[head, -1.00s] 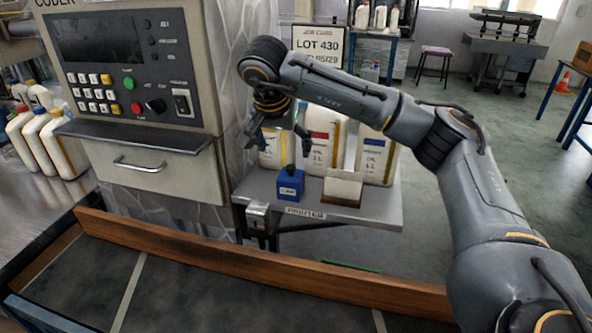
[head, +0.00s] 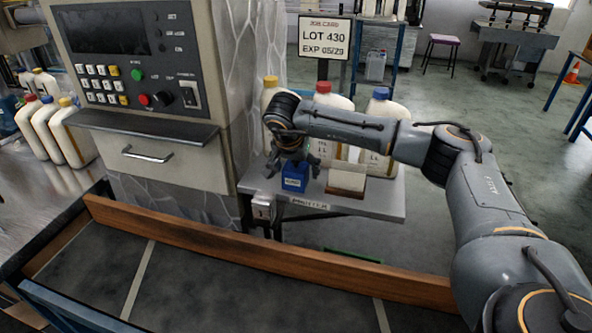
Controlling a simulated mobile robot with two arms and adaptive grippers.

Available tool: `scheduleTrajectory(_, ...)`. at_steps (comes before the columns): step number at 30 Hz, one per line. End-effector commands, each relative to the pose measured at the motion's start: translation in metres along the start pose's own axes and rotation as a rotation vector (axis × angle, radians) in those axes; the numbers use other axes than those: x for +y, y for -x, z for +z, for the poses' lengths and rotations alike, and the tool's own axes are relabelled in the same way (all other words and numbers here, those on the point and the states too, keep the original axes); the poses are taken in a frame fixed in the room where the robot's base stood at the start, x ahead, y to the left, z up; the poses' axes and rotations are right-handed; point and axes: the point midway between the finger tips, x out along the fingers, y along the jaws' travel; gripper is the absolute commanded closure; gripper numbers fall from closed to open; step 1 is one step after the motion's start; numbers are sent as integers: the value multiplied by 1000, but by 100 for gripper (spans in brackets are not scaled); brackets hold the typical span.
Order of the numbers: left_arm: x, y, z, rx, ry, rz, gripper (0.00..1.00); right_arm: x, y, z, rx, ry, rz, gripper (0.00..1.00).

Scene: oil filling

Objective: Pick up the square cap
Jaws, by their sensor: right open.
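I cannot make out a separate square cap. The nearest match is a small blue block (head: 295,178) with a white label on the grey printer shelf, and I cannot tell whether it is the cap. My right gripper (head: 293,164) is open just above it, pointing down, with a finger out to each side. The gripper hides the block's top, and I cannot tell whether they touch. My left gripper is not in view.
Jugs with a yellow cap (head: 270,81), a red cap (head: 322,87) and a blue cap (head: 380,93) stand behind my arm. A card holder (head: 347,181) is right of the block. The coder cabinet (head: 160,155) stands left. A wooden rail (head: 260,259) runs in front.

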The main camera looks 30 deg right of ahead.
Motion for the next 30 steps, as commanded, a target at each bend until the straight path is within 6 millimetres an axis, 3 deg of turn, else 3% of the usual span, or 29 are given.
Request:
scheduleTrajectory(6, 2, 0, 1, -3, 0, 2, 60, 0, -2, 0, 0, 1, 0, 18)
scheduleTrajectory(15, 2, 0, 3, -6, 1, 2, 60, 0, -1, 0, 0, 1, 0, 76)
scheduleTrajectory(25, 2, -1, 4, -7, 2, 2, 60, 0, 1, -1, 0, 0, -1, 76)
scheduleTrajectory(30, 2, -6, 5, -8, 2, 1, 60, -1, 11, -6, 1, -1, -2, 76)
